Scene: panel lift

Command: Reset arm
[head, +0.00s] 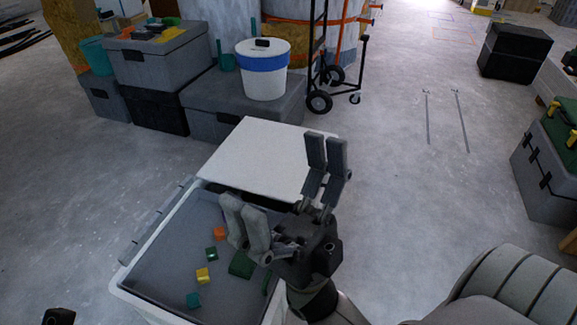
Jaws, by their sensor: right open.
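My right gripper (280,178) is open, its grey fingers spread wide and pointing up and away. I see nothing between its fingers. Its arm comes in from the bottom right. The gripper shows in front of a pale bin (150,244) and a flat white panel (252,152), hiding part of both. The panel is at the bin's far end; I cannot tell whether the gripper touches it. My left gripper's fingers do not show; only a small dark part (59,316) is at the bottom left edge, and I cannot tell what it is.
Several small coloured blocks lie in the bin, among them an orange one (219,232). Grey cases (240,105) with a white bucket (263,80) stand behind. A hand truck (320,100) is at the back. Open floor (420,180) lies to the right, before more cases (545,170).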

